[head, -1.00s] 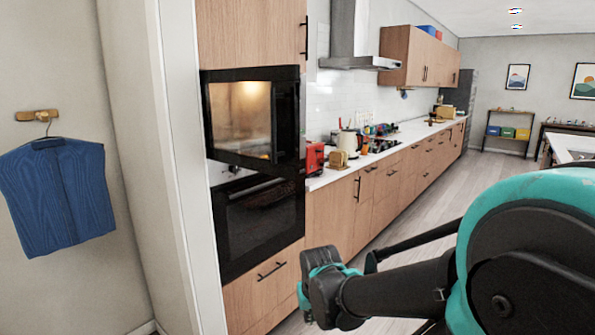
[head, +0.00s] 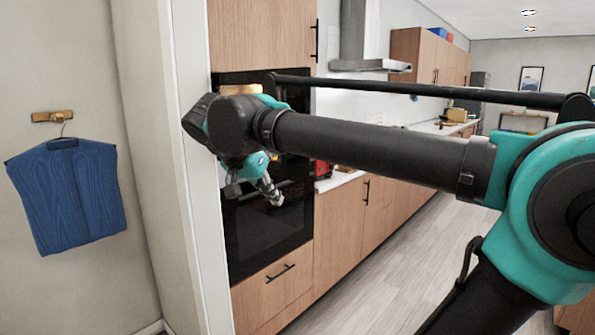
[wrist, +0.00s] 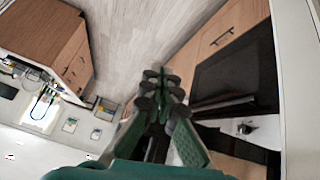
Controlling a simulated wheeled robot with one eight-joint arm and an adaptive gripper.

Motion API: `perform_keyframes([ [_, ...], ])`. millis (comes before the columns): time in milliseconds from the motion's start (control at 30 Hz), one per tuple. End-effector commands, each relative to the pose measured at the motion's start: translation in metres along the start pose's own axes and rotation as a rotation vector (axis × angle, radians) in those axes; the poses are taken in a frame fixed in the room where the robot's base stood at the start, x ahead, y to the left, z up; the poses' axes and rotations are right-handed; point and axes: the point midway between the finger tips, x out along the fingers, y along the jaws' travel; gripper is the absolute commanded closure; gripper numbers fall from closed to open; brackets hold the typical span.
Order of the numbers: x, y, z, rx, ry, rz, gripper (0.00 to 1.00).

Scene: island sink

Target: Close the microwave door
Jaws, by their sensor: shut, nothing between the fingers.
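The microwave (head: 299,100) is a black built-in unit in the tall wooden cabinet, left of centre in the head view. My arm hides most of it. A strip of its warm-lit window shows above my arm, but I cannot tell from this how far the door stands open. My gripper (head: 272,193) hangs below my wrist, in front of the black oven front under the microwave. In the wrist view my gripper (wrist: 160,82) has its fingertips together and holds nothing. I cannot see any contact with the door.
The black oven (head: 265,235) sits below the microwave, with a drawer (head: 275,285) under it. A white wall edge (head: 190,160) stands close on the left. A blue garment (head: 67,195) hangs further left. Floor (head: 400,260) is open to the right of the cabinets.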

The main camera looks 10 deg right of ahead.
Motion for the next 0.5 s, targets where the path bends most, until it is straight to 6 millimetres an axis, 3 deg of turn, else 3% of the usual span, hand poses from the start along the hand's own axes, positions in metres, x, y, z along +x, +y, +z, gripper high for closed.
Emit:
perform_keyframes([
  [33,-0.027,0.001,-0.010,0.035,0.038,-0.002,1.00],
  [100,-0.057,0.005,-0.023,0.099,0.086,-0.001,1.00],
  [200,-0.086,0.011,-0.036,0.168,0.136,-0.006,1.00],
  [333,-0.102,0.016,-0.044,0.213,0.166,-0.011,1.00],
  [500,-0.090,0.016,-0.048,0.223,0.169,-0.010,1.00],
])
